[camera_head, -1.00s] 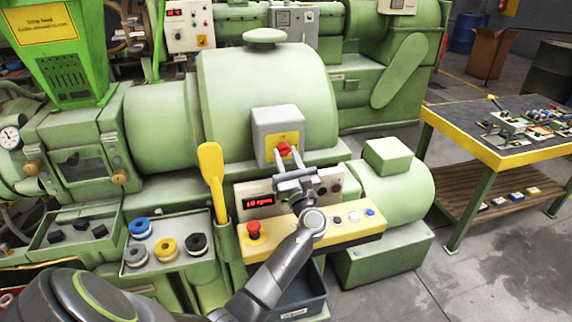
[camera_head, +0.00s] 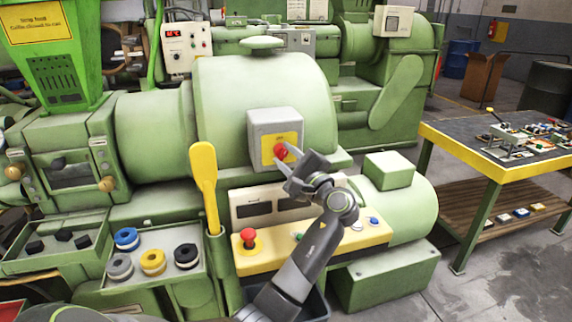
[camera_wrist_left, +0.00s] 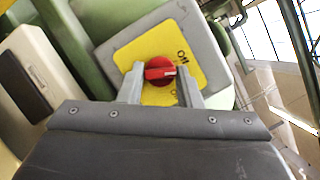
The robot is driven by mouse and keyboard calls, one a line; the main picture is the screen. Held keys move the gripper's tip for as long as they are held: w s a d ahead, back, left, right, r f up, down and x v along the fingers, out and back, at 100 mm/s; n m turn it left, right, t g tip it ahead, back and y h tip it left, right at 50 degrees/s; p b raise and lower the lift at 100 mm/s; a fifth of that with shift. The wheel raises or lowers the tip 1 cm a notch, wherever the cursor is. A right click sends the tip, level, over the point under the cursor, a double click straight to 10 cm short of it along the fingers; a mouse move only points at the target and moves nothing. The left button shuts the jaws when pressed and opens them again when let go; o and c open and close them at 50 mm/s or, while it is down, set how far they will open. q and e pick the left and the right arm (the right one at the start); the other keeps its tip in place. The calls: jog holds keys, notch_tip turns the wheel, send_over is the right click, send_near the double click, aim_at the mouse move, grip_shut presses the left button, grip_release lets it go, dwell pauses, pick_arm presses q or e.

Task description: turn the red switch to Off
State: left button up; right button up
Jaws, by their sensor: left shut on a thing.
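The red switch (camera_head: 281,151) is a round knob on a yellow plate on the front of a grey box (camera_head: 262,128). My left gripper (camera_head: 292,161) is at the switch, tilted, and is shut on it. In the left wrist view, the red knob (camera_wrist_left: 159,70) sits between the two fingertips. A white mark on the knob points right in that view. An "ON" label shows on the plate at the upper right; another label below the knob is partly hidden by a finger. My right gripper is in neither view.
A cream control panel (camera_head: 246,266) with a red button (camera_head: 248,237) lies below the switch. A yellow lever (camera_head: 205,180) stands to its left. The panel display (camera_head: 255,209) is dark. A workbench (camera_head: 492,162) stands at the right.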

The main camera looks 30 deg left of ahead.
pick_arm(q)
jog(key=n, duration=0.3)
jog(key=n+g+h, duration=0.1)
jog(key=n, duration=0.1)
jog(key=shift+r+b, duration=0.3)
jog(key=shift+r, duration=0.05)
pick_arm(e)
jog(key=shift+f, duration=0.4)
pick_arm(q)
jog(key=o, duration=0.9)
jog(key=shift+w, duration=0.1)
jog(key=shift+o, duration=0.2)
jog(key=shift+g, duration=0.3)
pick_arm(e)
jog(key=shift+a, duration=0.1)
pick_arm(q)
jog(key=shift+f, duration=0.1)
